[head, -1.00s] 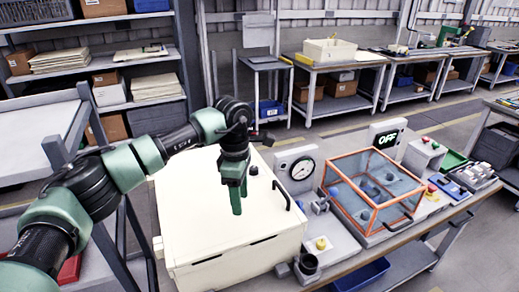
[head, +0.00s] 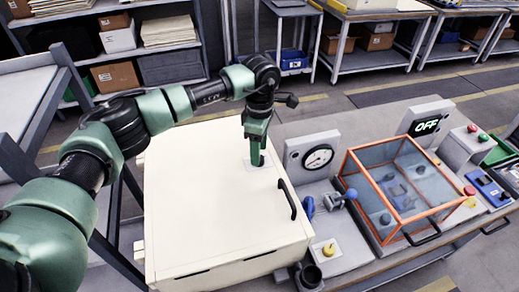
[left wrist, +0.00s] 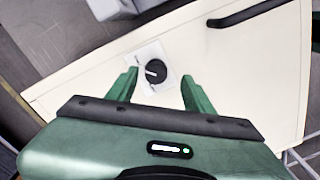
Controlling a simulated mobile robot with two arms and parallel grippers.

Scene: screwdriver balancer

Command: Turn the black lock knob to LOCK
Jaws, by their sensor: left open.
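The black lock knob (left wrist: 155,72) sits on a pale label plate (left wrist: 150,62) on top of the cream cabinet (head: 205,215). A white pointer line shows on the knob; the label's words are too small to read. My left gripper (head: 257,163) points down over the plate, which partly hides the knob in the head view. In the left wrist view its two green fingers (left wrist: 158,85) are apart, one on each side of the knob, and it is empty. I cannot tell whether the fingertips are level with the knob. My right gripper is not in view.
A black bar handle (head: 287,199) stands on the cabinet's lid, right of the gripper. A dial gauge (head: 318,158), an orange-framed clear box (head: 395,185) and an OFF display (head: 426,125) stand on the bench to the right. The cabinet's front top is clear.

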